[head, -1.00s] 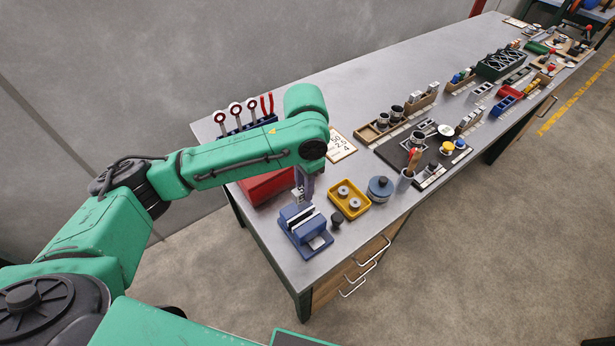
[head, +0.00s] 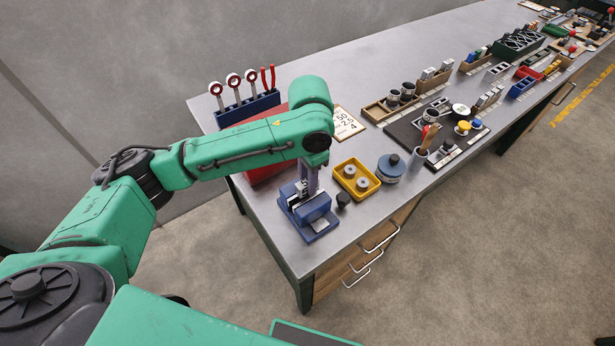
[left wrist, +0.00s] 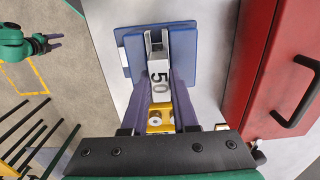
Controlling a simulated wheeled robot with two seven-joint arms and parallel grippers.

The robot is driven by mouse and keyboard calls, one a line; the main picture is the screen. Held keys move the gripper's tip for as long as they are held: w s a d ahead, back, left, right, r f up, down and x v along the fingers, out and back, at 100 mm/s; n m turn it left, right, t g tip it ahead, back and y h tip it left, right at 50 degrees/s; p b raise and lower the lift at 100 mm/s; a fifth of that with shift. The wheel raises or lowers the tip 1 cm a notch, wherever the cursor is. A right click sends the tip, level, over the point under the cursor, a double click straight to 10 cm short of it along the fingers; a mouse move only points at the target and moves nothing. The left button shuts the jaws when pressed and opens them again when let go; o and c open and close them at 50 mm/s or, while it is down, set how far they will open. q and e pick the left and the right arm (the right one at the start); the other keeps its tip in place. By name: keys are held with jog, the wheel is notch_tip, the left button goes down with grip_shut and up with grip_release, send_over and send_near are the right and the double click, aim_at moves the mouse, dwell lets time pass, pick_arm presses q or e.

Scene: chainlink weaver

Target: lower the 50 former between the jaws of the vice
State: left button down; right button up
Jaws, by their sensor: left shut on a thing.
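The 50 former (left wrist: 160,78) is a pale block marked "50", held between the two fingers of my left gripper (left wrist: 163,82). In the head view the left gripper (head: 308,188) is directly over the blue vice (head: 319,226) at the bench's near corner. The vice (left wrist: 183,50) also shows behind the former in the left wrist view. The former's lower end overlaps the jaws; the former and fingers hide the gap, so I cannot tell how deep it sits. My right gripper (left wrist: 53,42) appears far off at the left of the wrist view, fingers apart and empty.
A red box (head: 262,171) stands close behind the vice. A yellow tray (head: 346,185) with two round pieces, a small dark knob (head: 342,199) and a blue-grey round pot (head: 391,168) are to the vice's right. A tool rack (head: 248,110) is at the back.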

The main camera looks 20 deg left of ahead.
pick_arm(q)
jog(key=c, duration=0.6)
grip_release()
jog(key=shift+s, duration=0.1)
notch_tip(320, 180, up, 15)
jog(key=shift+f+p, duration=0.15)
jog(key=shift+p, duration=0.3)
jog(key=shift+d, duration=0.1)
